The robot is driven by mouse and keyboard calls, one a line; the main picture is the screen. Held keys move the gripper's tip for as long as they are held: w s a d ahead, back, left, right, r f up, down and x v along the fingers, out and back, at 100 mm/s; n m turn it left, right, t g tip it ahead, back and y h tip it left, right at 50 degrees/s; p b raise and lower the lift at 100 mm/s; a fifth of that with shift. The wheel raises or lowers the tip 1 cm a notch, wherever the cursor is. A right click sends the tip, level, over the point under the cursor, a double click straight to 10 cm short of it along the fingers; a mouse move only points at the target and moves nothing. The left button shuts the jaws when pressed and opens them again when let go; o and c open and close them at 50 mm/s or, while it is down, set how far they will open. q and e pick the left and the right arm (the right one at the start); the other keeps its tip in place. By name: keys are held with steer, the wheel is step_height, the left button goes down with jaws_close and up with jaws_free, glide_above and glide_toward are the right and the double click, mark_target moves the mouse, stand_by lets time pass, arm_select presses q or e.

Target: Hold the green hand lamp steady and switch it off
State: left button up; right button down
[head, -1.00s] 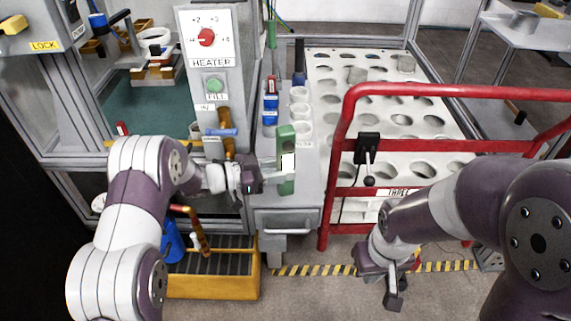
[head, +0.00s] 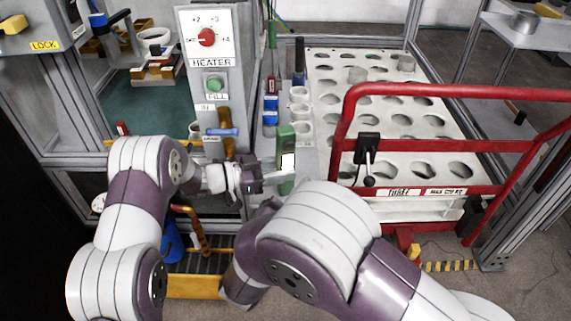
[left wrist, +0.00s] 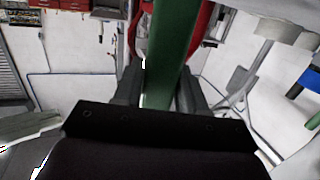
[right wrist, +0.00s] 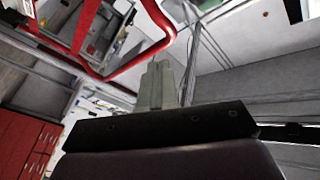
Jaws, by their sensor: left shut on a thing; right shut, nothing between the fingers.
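The green hand lamp (head: 285,134) stands upright beside the grey unit, with a bright white panel facing front. My left gripper (head: 279,176) is shut on its lower part. In the left wrist view the lamp's green body (left wrist: 170,50) runs up between the two dark fingers (left wrist: 158,92). I cannot make out the lamp's switch. My right gripper (right wrist: 160,86) is shut and empty in the right wrist view, with red rails beyond it. In the head view my right arm hides it, and its distance to the lamp is unclear.
A red rail frame (head: 348,130) with a black lever (head: 369,166) stands right of the lamp, before a white holed rack (head: 425,105). The heater panel (head: 208,60) and a blue-handled tool (head: 222,132) are on the left. A yellow-edged step (head: 195,287) is below.

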mark_target(289, 158)
steer(key=w, duration=0.2)
steer(key=w+a, duration=0.1)
steer(key=w, duration=0.2)
steer(key=w+a, duration=0.1)
steer(key=w, duration=0.2)
steer(key=shift+w+a, duration=0.15)
steer(key=shift+w, duration=0.1)
stand_by(1.6)
steer(key=shift+w+a, duration=0.1)
steer(key=shift+w, duration=0.25)
steer(key=shift+s, duration=0.5)
steer(key=shift+s, duration=0.1)
steer(key=s, duration=0.2)
steer(key=s+d, duration=0.1)
steer(key=s, duration=0.2)
steer(key=shift+s+d, duration=0.3)
steer(key=shift+d, duration=0.1)
